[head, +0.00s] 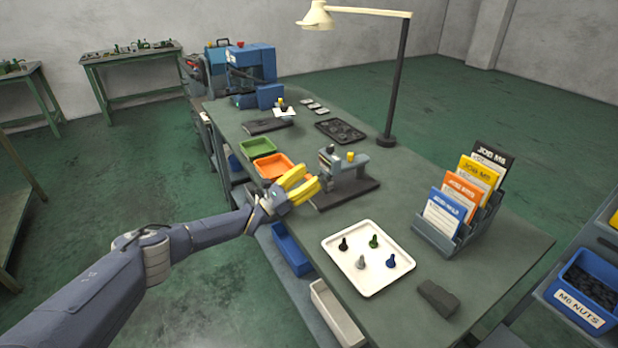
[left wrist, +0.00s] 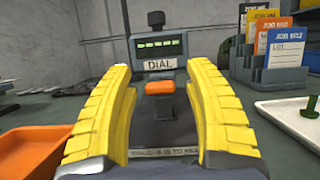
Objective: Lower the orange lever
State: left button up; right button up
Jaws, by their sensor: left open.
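In the left wrist view, the orange lever (left wrist: 160,88) sticks out from the front of a grey device (left wrist: 160,65) with a "DIAL" label and a green display. The same device stands on the bench in the head view (head: 353,166). My left gripper (head: 308,184) has yellow fingers and is open just in front of the device. In the wrist view the lever shows between the fingers (left wrist: 160,80), with no visible contact. I cannot make out the lever in the head view. My right gripper is not in view.
An orange bin (head: 272,165) and a green bin (head: 258,147) sit left of the device. A white tray (head: 364,285) with several small pegs lies nearer. A card rack (head: 440,236) stands to the right, and a lamp (head: 391,110) behind. A dark block (head: 437,297) lies near the corner.

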pick_arm(q)
jog(key=v, duration=1.2)
